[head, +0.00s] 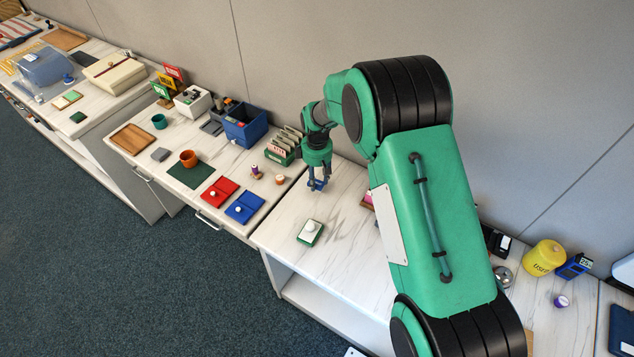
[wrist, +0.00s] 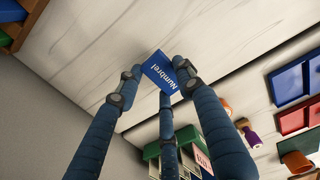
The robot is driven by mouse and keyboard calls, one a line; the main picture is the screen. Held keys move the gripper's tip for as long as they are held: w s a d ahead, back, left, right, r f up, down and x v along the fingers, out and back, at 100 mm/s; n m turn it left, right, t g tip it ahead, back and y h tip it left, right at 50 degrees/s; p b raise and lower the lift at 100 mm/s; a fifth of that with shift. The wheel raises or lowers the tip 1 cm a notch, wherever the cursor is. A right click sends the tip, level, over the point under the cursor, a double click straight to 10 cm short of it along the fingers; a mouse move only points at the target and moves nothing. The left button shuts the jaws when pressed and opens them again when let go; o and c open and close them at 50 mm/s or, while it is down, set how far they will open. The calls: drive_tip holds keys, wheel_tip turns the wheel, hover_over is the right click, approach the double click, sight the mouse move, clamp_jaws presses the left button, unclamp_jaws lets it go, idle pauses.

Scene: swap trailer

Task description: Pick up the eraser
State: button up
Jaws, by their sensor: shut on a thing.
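The eraser shows in the wrist view as a small block with a blue sleeve (wrist: 159,73) and white lettering. My gripper (head: 318,184) has three blue fingers, and its tips are closed around the eraser. In the wrist view the fingertips (wrist: 163,82) press on it from the sides, and one finger covers part of it. In the head view the gripper is over the white marbled counter (head: 290,215), near the back. The eraser is too small and hidden there to make out clearly. I cannot tell whether it is clear of the counter.
Bare counter lies around the knobbed block.

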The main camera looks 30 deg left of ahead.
sight(317, 181)
wheel_tip(317, 181, up, 8)
drive_tip(key=shift+f+p, duration=0.2)
drive_tip(key=shift+p, duration=0.4)
